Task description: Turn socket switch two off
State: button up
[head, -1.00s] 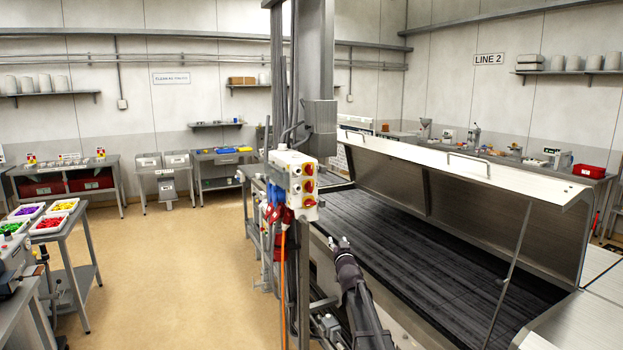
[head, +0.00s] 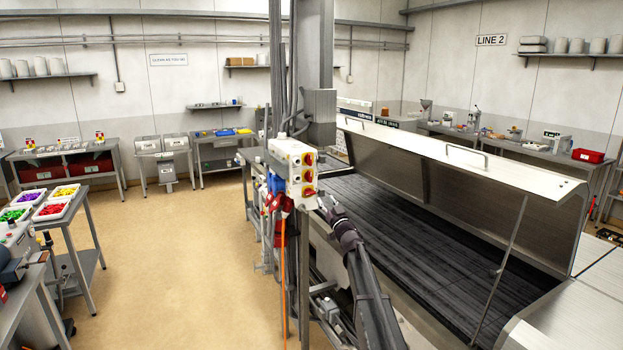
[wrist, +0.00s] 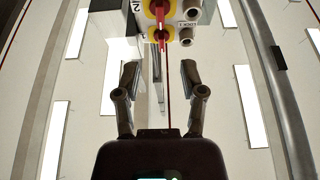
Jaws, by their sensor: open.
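The socket box (head: 282,166) is a pale box on the column with three red-and-yellow rotary switches on its right face. In the head view I take the middle one as switch two (head: 309,175); its number is too small to read there. In the wrist view the switch beside the "2" label (wrist: 158,8) is at the top edge, partly cut off. The switch marked "1" (wrist: 161,36) is nearer my fingers. My gripper (wrist: 159,72) is open and empty, apart from both switches. In the head view my gripper (head: 328,205) is right of and below the switches.
Grey round parts (wrist: 186,37) beside a "LOCK 1" label stand next to the switches. Blue and red sockets (head: 276,190) and an orange cable (head: 283,270) hang below the box. A conveyor (head: 430,240) with a raised hood (head: 455,165) is to the right.

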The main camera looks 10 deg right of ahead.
aim_at(311, 178)
jog(key=p+x, duration=0.5)
jog(key=x, duration=0.8)
jog(key=shift+w+a+r, duration=0.1)
jog(key=shift+w, duration=0.25)
grip_shut()
jog(key=shift+d, duration=0.2)
jog(key=shift+a, duration=0.2)
